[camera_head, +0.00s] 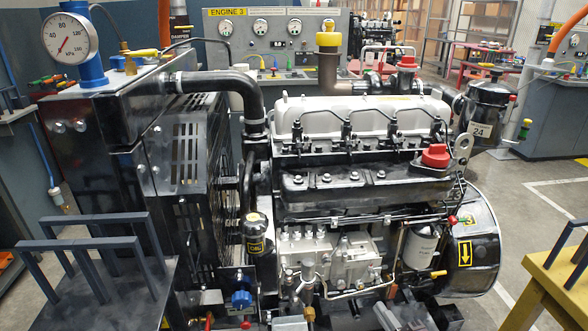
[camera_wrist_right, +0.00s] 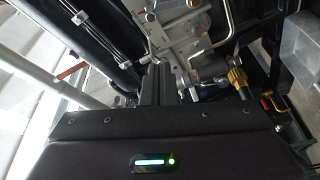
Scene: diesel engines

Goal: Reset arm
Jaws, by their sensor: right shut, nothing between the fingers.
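My right gripper (camera_wrist_right: 156,82) shows in the right wrist view as two dark fingers close together, shut and empty. The fingers point toward the lower side of the diesel engine (camera_head: 365,187), near its grey pump block (camera_wrist_right: 188,42). I cannot tell whether they touch it. In the head view, dark parts at the bottom edge below the engine are hard to tell apart from my right gripper. My left gripper is in neither view.
A brass fitting (camera_wrist_right: 237,78) and bent pipes are close to the right gripper. A black radiator frame (camera_head: 187,160) stands left of the engine, a yellow stand (camera_head: 558,280) to the right. Dark rails (camera_head: 85,243) are at lower left. Open floor (camera_head: 535,195) lies right of the engine.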

